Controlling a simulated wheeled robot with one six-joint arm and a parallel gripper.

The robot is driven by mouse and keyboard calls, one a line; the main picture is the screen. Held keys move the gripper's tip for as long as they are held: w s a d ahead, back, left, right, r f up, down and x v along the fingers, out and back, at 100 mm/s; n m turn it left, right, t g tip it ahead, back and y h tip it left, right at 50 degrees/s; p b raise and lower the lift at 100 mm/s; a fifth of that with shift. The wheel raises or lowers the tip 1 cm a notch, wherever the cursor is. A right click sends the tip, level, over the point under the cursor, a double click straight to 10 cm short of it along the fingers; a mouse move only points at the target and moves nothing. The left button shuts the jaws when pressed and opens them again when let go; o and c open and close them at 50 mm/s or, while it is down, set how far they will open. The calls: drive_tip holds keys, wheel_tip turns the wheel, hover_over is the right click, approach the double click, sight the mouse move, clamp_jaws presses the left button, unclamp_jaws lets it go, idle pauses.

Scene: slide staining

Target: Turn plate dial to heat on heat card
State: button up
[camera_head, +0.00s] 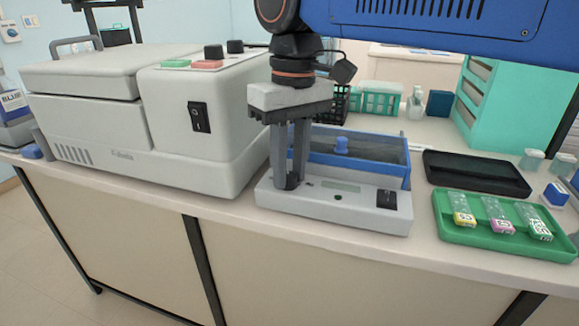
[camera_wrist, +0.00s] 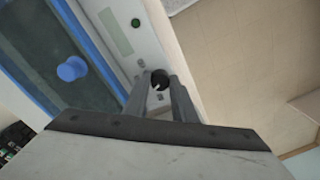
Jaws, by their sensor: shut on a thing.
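The plate dial (camera_wrist: 160,80) is a small black round knob with a pale pointer mark on the front panel of the hot plate (camera_head: 330,212). In the head view the dial (camera_head: 293,182) sits low between the finger ends, at the left of the panel. My gripper (camera_head: 296,180) points straight down over it. In the wrist view my gripper (camera_wrist: 160,88) has its two grey fingers on either side of the dial, shut on it. Small printed marks (camera_wrist: 141,63) lie beside the dial, too small to read. I cannot make out a heat card.
A blue-framed glass lid with a blue knob (camera_head: 341,145) covers the plate behind the panel. A black rocker switch (camera_head: 387,199) is at the panel's right. A large grey machine (camera_head: 205,120) stands close left. A green tray (camera_head: 470,232) with slides lies right.

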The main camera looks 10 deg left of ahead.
sight(294, 173)
drive_tip(key=o, duration=1)
drive_tip(key=shift+o, duration=0.2)
wheel_tip(294, 173, up, 18)
drive_tip(key=shift+w+d+f, duration=0.25)
drive_tip(key=shift+w, duration=0.1)
